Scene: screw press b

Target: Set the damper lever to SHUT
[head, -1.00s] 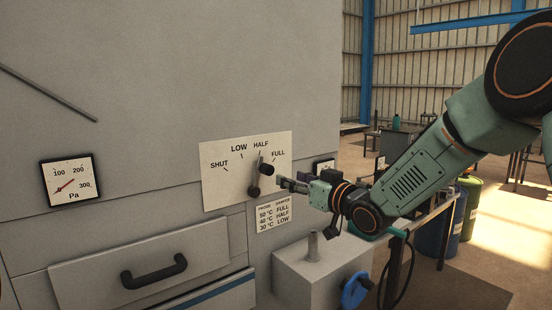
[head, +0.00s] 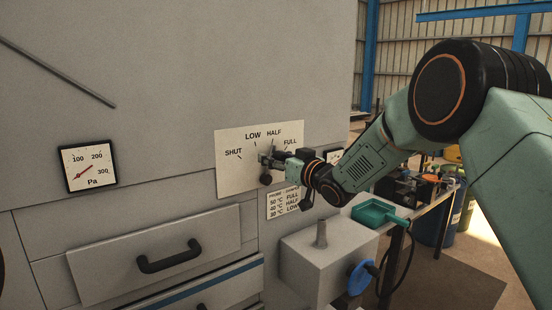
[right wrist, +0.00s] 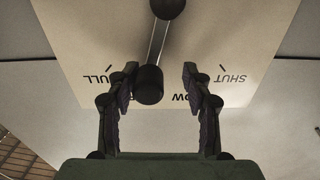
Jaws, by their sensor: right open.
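The damper lever shows in the right wrist view as a metal bar with a black knob (right wrist: 148,86) and a round black pivot (right wrist: 168,8). The pivot also shows in the head view (head: 266,179). The lever points up toward the HALF–FULL side of the pale scale plate (head: 229,172); the knob covers the HALF label in the wrist view. My right gripper (head: 267,160) is open at the lever. In the wrist view its fingers (right wrist: 159,75) stand either side of the knob, closer on the FULL side; contact cannot be told. My left gripper is out of view.
A pressure gauge (head: 87,166) and a drawer with a black handle (head: 169,257) are on the grey cabinet to the left. Below the plate, a grey box (head: 313,272) with an upright peg and blue knob sticks out. A green tray (head: 375,213) lies at right.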

